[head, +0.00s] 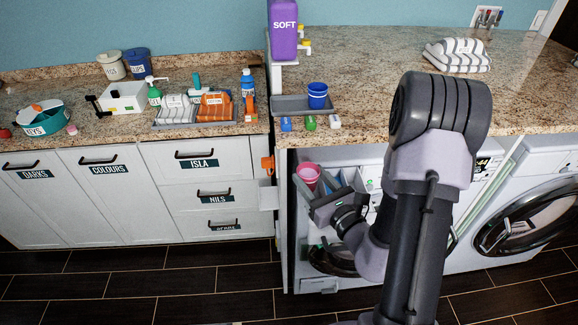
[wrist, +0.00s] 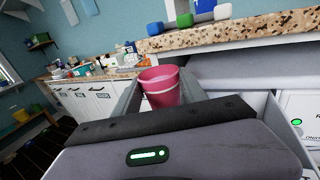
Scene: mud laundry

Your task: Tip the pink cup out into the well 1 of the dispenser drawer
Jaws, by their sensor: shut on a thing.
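My gripper (head: 316,186) is shut on the pink cup (head: 308,175), with a finger on either side of it. The cup also shows in the wrist view (wrist: 160,86), mouth up and only slightly tilted. I cannot see what is inside it. The cup is in front of the left washing machine, below the counter edge. The dispenser drawer seems to be the pale part (wrist: 268,108) beside and behind my gripper in the wrist view. My gripper and arm hide most of it, and I cannot make out well 1.
The granite counter (head: 365,125) overhangs close above the cup. A blue cup (head: 317,93) stands on a grey tray there, with small coloured pieces in front. A purple SOFT bottle (head: 284,30) stands behind. An orange item (head: 267,164) is on the cabinet side at left.

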